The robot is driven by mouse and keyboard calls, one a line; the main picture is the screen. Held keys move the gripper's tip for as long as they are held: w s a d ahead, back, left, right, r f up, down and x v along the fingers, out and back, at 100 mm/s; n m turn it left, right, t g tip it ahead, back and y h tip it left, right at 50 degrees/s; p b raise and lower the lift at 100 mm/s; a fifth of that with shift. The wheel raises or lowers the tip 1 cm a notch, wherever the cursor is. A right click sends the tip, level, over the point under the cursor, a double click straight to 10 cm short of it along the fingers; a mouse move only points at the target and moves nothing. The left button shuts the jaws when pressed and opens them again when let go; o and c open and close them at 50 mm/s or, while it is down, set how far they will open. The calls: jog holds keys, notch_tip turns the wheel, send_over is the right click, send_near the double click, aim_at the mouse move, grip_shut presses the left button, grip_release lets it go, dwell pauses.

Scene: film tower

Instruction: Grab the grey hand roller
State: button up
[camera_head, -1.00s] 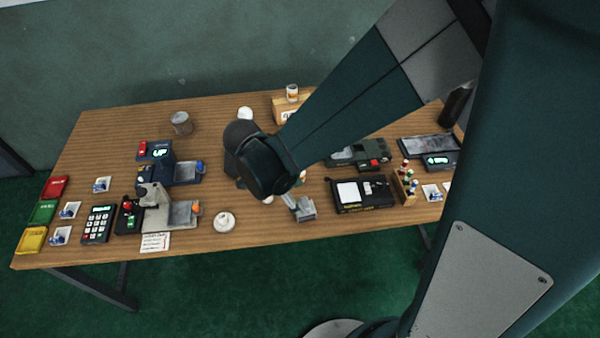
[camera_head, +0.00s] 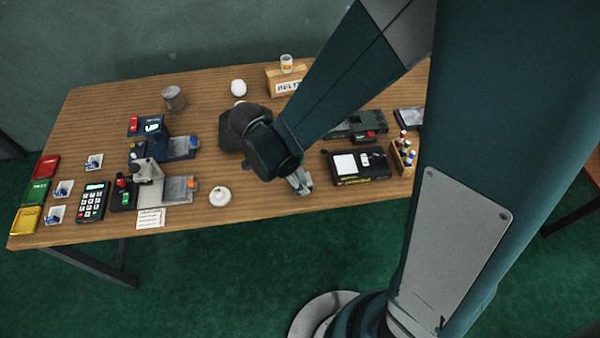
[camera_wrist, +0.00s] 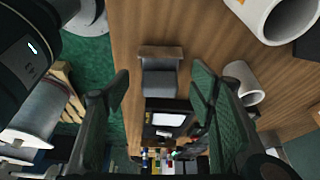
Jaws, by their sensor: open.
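The grey hand roller (camera_wrist: 160,78) appears to be the grey block-like piece lying on the wooden table in the wrist view. It has a flat bar across one end. My gripper (camera_wrist: 160,90) is open, with one dark finger on each side of the roller in that picture. I cannot tell how far the fingertips are above it. In the head view a small grey piece, probably the roller (camera_head: 301,184), shows near the table's front edge, just below my wrist, which hides part of it.
A black device with a white pad (camera_head: 357,165) stands right of the roller, then a bottle rack (camera_head: 403,155). White cylinders (camera_wrist: 276,18) stand to one side in the wrist view. A white round item (camera_head: 220,197) is to the left. The front table edge is close.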

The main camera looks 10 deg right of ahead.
aim_at(301, 175)
jog(key=shift+b+x, duration=0.3)
jog(key=shift+x, duration=1.05)
jog(key=c, duration=1)
jog(key=shift+r, duration=0.15)
jog(key=shift+r+p, duration=1.5)
jog(key=shift+r, duration=3.4)
